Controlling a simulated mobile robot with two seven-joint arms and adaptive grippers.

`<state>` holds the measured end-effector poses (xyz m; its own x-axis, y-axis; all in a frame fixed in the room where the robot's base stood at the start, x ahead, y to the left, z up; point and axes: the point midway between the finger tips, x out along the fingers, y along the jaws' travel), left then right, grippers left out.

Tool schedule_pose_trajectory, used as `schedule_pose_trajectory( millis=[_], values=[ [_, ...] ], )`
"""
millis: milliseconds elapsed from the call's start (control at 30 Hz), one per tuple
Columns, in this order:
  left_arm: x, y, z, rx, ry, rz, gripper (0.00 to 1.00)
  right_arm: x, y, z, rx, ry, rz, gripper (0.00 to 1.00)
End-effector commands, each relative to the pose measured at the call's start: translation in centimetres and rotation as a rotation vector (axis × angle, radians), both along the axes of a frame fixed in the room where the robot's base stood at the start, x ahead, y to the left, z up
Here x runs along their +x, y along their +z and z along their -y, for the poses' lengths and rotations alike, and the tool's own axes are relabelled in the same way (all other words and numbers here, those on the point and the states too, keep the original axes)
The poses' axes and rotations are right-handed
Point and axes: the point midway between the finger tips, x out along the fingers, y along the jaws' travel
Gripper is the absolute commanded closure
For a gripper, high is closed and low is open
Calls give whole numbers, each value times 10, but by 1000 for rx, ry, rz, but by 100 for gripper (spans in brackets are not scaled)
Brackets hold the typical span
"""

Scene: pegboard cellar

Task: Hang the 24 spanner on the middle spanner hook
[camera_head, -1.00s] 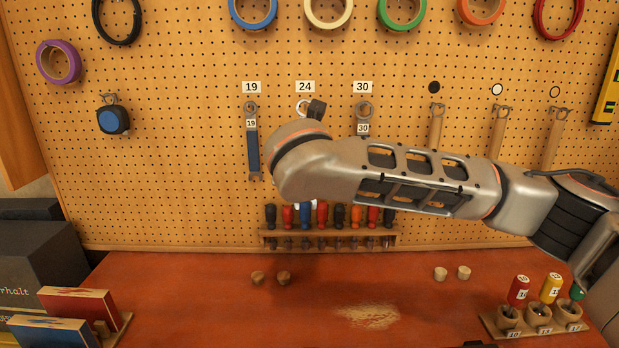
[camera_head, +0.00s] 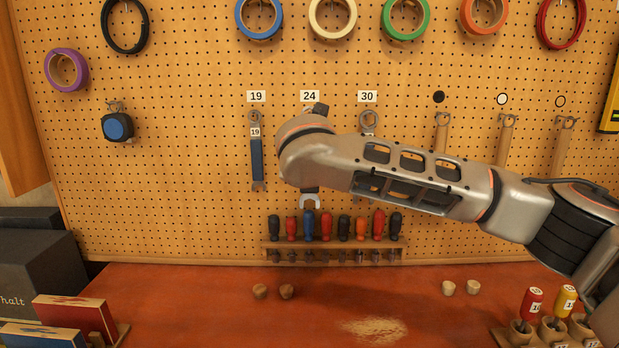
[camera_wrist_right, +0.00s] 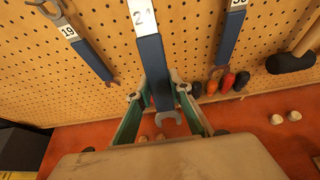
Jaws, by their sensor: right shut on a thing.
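The 24 spanner has a blue handle (camera_wrist_right: 154,70), a white label (camera_wrist_right: 143,14) and a steel open jaw (camera_wrist_right: 169,109) pointing down. My right gripper (camera_wrist_right: 160,92) is shut on its handle. In the head view, my right wrist covers most of the spanner; its open jaw (camera_head: 310,198) shows below the wrist. The 24 sign (camera_head: 309,96) marks the middle place on the pegboard. The hook below it is hidden behind my wrist, so I cannot tell whether the spanner's upper end is on it. My left gripper is not in view.
The 19 spanner (camera_head: 257,152) hangs to the left and the 30 spanner (camera_head: 368,122) to the right, partly covered by my arm. A screwdriver rack (camera_head: 330,246) is below. Wooden pegs (camera_head: 286,291) stand on the red bench (camera_head: 220,315).

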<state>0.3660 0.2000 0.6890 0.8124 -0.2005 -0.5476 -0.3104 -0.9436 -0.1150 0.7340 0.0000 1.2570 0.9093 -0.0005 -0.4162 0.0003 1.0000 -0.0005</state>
Motion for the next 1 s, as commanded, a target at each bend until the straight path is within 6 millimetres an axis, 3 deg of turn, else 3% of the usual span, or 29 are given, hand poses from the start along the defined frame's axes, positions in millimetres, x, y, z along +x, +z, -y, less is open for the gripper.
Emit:
schedule_pose_trajectory(
  millis=[433,1000],
  values=[
    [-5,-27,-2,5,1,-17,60,25,-2,0,1,-2,2,100],
    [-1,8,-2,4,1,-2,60,36,-7,0,1,0,1,100]
  ],
)
